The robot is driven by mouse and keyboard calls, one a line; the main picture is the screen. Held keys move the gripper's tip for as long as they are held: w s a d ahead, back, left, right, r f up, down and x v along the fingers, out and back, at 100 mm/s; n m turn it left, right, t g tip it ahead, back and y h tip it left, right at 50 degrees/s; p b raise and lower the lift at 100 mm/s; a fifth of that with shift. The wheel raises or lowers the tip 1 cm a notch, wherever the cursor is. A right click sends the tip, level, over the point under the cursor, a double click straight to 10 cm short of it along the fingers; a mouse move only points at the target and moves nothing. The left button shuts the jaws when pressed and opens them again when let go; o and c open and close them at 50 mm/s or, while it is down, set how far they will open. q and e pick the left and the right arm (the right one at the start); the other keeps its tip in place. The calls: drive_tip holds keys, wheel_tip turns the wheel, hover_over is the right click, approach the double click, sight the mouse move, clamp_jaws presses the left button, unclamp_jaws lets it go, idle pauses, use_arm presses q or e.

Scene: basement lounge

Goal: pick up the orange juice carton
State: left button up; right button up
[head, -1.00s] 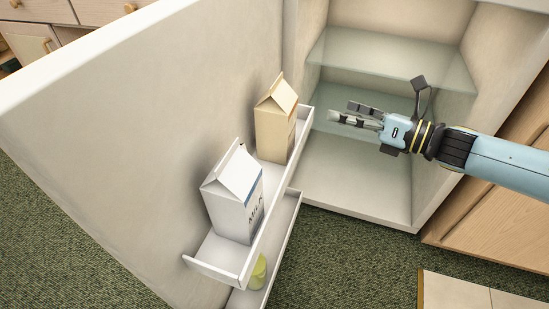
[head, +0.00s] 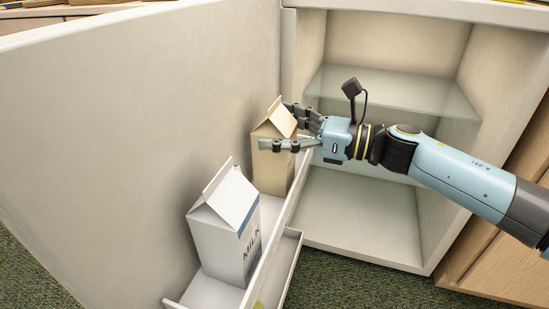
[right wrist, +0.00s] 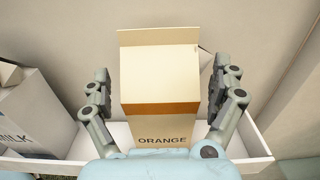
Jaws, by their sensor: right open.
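The orange juice carton (head: 270,165) is tan with a gabled top and stands upright in the upper door shelf (head: 207,292) of an open fridge. In the right wrist view the carton (right wrist: 160,90) shows the word ORANGE and sits between the two fingers. My right gripper (head: 279,124) is open, with one finger on each side of the carton's upper part; a gap shows on both sides in the right wrist view (right wrist: 160,92). The carton's right side is partly hidden by the gripper in the head view. My left gripper is not in view.
A white milk carton (head: 228,228) stands nearer me on the same shelf, left of the orange carton in the right wrist view (right wrist: 28,115). The open fridge door (head: 130,130) rises behind both. The fridge's glass shelf (head: 395,92) is empty.

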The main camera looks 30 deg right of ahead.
drive_tip(key=shift+w+a, duration=0.35)
drive_tip(key=shift+w, duration=0.05)
drive_tip(key=c, duration=1.7)
